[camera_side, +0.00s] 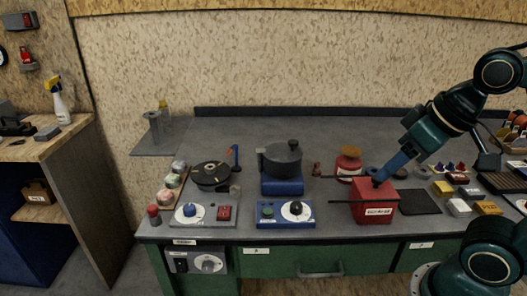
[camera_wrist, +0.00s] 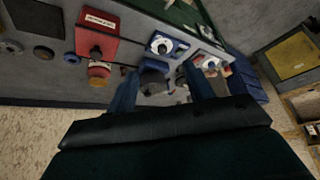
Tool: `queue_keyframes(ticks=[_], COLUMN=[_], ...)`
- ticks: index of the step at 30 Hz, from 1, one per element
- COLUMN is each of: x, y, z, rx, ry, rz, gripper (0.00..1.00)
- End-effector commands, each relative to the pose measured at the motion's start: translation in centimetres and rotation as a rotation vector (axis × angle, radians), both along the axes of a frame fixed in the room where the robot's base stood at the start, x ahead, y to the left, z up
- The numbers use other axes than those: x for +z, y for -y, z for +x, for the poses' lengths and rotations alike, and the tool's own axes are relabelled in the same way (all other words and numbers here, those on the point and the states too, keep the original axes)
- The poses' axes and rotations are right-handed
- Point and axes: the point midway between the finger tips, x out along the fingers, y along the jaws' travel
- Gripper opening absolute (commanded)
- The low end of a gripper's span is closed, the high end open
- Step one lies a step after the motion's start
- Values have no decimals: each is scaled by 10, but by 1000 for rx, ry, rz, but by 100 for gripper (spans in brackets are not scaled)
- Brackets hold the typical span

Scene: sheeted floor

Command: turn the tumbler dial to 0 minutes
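Several dials show, and I cannot tell for sure which is the tumbler's. A white dial with a black knob (camera_side: 297,210) is on a blue base (camera_side: 270,219) at the bench front; it also shows in the wrist view (camera_wrist: 161,46). Left of it, a white dial with a blue knob (camera_side: 189,212) is on a grey base. A third dial (camera_side: 208,263) is on the cabinet front. Their settings are too small to read. My gripper (camera_side: 379,180) overlaps the red box in the side view. In the wrist view its fingers (camera_wrist: 160,92) are apart, with nothing gripped.
The red box (camera_side: 373,211) has a thin rod sticking out leftward. A dark pot (camera_side: 281,158) on a blue stand and a black round pan (camera_side: 210,175) are behind the dials. Small blocks (camera_side: 459,207) and a dark mat (camera_side: 419,202) are at right. Bare bench lies behind.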

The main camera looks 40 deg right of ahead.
Motion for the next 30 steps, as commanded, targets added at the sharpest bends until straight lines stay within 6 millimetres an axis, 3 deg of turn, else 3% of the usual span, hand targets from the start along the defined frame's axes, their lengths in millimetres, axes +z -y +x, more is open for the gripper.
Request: queue_keyframes(ticks=[8,17,30], x=[4,2,-20], y=[1,3,7], z=[27,70,135], rx=[-264,-673,-1305], ry=[-66,-150,-244], rz=[124,281,447], gripper=[52,52,52])
